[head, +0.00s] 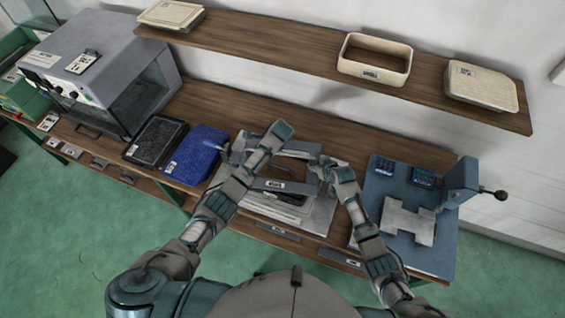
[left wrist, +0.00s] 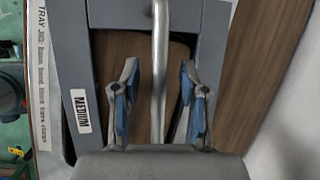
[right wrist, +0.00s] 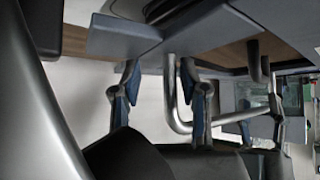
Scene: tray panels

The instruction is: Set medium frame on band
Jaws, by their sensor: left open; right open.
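A metal handle bar (left wrist: 159,60) runs between the fingers of my left gripper (left wrist: 158,72), which is open. My right gripper (head: 322,165) is open at the frame's right side. In the right wrist view, a bent metal bar (right wrist: 172,105) passes between its fingers. I cannot tell for sure which part is the band.
A cream ring (head: 348,66) and cream panels (head: 482,86) sit on the shelf above. A blue tray (head: 196,155) and a black tray (head: 155,140) lie left of the frame. A blue fixture (head: 430,262) with a grey plate (head: 408,221) stands at the right.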

